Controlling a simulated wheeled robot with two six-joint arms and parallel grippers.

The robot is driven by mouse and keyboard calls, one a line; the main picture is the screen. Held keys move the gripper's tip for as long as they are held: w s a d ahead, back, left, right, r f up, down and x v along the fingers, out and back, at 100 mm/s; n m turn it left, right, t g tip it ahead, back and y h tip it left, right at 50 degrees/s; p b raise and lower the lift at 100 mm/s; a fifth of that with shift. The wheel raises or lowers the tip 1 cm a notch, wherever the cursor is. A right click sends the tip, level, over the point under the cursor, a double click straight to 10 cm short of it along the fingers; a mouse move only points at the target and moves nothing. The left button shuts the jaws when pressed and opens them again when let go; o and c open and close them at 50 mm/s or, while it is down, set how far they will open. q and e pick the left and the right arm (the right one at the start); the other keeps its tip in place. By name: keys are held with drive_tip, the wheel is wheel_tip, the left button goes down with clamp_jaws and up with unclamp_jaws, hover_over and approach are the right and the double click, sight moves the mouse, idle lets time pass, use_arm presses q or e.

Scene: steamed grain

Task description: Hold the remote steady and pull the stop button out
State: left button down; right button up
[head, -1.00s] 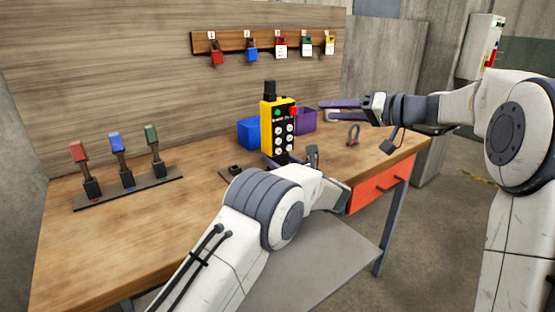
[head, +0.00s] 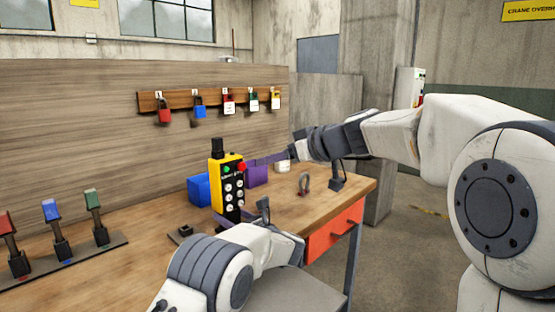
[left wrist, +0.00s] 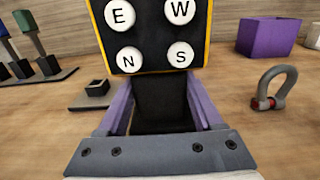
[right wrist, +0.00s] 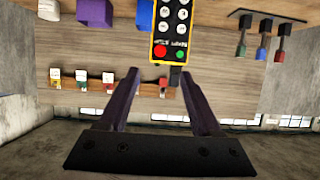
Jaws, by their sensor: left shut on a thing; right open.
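The remote (head: 240,188) is yellow with a black face and white buttons, and stands upright above the table. Its red stop button (head: 242,167) is at the upper right of the face, beside a green one (head: 225,169). My left gripper (left wrist: 165,105) is shut on the remote's black lower end. My right gripper (right wrist: 161,75) is open, with its purple fingers pointing at the remote's upper part. In the right wrist view, which is upside down, the stop button (right wrist: 160,51) shows between and just beyond the fingertips. Contact with it does not show.
A blue bin (head: 198,190) and a purple bin (head: 257,175) stand behind the remote. A shackle (head: 304,184) lies to the right. Several padlocks hang on a wall board (head: 180,99). A rack of coloured levers (head: 75,262) is at the left. The table front is mostly clear.

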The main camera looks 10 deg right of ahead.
sight(243, 167)
drive_tip(key=x, duration=1.1)
drive_tip(key=shift+r, duration=0.1)
clamp_jaws()
drive_tip(key=shift+s, duration=0.1)
drive_tip(key=shift+s+d, duration=0.15)
drive_tip(key=shift+s, duration=0.1)
unclamp_jaws()
